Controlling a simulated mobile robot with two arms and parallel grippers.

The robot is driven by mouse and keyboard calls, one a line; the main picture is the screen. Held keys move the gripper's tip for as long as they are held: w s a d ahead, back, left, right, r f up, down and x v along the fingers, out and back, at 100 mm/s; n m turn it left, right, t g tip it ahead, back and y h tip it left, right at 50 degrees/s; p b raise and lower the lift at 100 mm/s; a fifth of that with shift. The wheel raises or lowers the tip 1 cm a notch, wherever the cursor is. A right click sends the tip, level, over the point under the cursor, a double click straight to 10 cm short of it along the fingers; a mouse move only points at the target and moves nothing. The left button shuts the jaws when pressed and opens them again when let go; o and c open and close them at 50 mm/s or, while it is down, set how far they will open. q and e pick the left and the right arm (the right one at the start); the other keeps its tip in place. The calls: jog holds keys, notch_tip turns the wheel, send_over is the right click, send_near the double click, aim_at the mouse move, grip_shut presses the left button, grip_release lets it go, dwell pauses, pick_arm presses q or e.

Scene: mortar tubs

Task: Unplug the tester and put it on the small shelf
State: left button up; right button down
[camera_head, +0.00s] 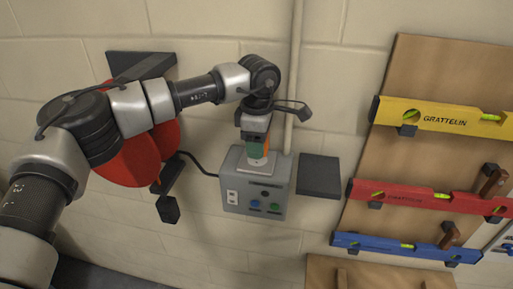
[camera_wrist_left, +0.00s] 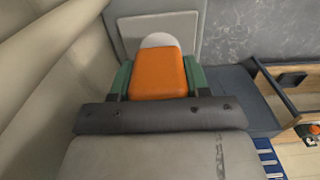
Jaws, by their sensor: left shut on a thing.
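The tester is orange with a whitish end (camera_head: 258,160); in the left wrist view its orange body (camera_wrist_left: 157,74) sits between two green fingers. My left gripper (camera_head: 257,148) is shut on it, pointing down at the top of the grey wall box (camera_head: 232,191). The tester's whitish end is at the box; I cannot tell whether it is still plugged in. A small dark shelf (camera_head: 319,176) is on the wall just right of the box, its top bare. It appears to be the dark slab (camera_wrist_left: 240,88) in the left wrist view. My right gripper is not in view.
A wooden board on the right holds yellow (camera_head: 440,117), red (camera_head: 420,197) and blue (camera_head: 400,247) levels. A pipe (camera_head: 294,75) runs up behind the box. Left are a red round object (camera_head: 130,165), a dark upper shelf (camera_head: 125,62) and a black cable reaching the box.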

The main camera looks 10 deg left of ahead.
pick_arm(q)
jog(key=shift+r+p, duration=0.85)
jog(key=shift+r, duration=1)
jog(key=shift+f, duration=0.1)
